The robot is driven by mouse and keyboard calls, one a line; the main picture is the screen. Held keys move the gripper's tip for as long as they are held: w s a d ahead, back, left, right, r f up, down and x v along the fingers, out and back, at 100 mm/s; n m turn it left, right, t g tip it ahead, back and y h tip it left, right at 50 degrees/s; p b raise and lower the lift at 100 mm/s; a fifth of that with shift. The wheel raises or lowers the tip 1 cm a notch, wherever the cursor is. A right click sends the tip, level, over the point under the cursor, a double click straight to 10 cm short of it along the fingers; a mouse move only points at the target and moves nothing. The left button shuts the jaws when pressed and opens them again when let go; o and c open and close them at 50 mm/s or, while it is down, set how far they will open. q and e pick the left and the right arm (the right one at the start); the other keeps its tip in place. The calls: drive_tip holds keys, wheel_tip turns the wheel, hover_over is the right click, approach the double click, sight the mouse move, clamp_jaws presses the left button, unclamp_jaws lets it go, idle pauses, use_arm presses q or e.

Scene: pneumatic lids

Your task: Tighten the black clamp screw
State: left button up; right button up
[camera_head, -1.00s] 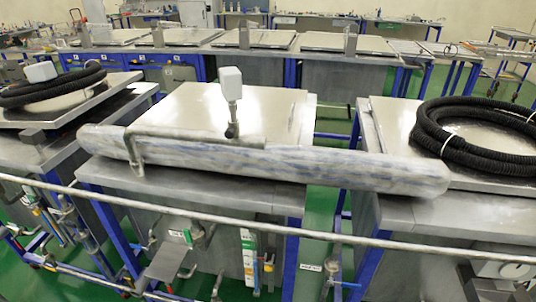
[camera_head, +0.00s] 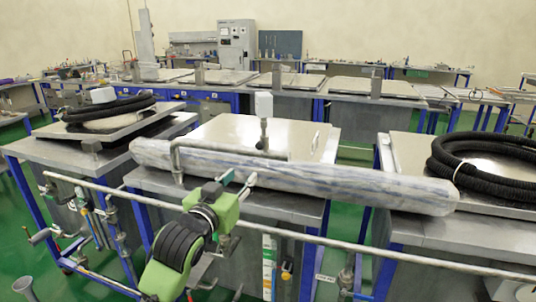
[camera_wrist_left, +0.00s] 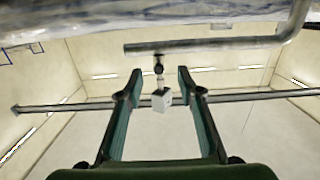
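A white box (camera_head: 264,104) stands on an upright stem above the bent metal pipe (camera_head: 222,148). A small black part (camera_head: 263,140), which looks like the clamp screw, sits at the stem's foot. My left gripper (camera_head: 239,180) is in front of the wrapped roll, below and left of this part. In the left wrist view, my left gripper (camera_wrist_left: 158,78) is open, its two green fingers apart with nothing held. The black part (camera_wrist_left: 158,66) and white box (camera_wrist_left: 161,99) appear in the gap between them, farther off. My right gripper is out of view.
A long plastic-wrapped roll (camera_head: 300,180) lies across the front of the metal table (camera_head: 225,133). A horizontal rail (camera_head: 330,241) runs in front of it. Black hoses (camera_head: 475,172) lie coiled on the right table.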

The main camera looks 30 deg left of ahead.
sight(259, 147)
use_arm(q)
drive_tip(key=shift+t, duration=0.4)
drive_tip(key=w+r+p, duration=0.1)
drive_tip(key=w, duration=0.3)
drive_tip(key=w+a+r+p, duration=0.1)
drive_tip(key=w, duration=0.3)
drive_tip(key=w+a+r+p, duration=0.1)
drive_tip(key=w, duration=0.3)
drive_tip(key=shift+a, duration=0.15)
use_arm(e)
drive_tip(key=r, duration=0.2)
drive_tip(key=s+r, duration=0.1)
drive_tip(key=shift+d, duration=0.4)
use_arm(q)
clamp_jaws()
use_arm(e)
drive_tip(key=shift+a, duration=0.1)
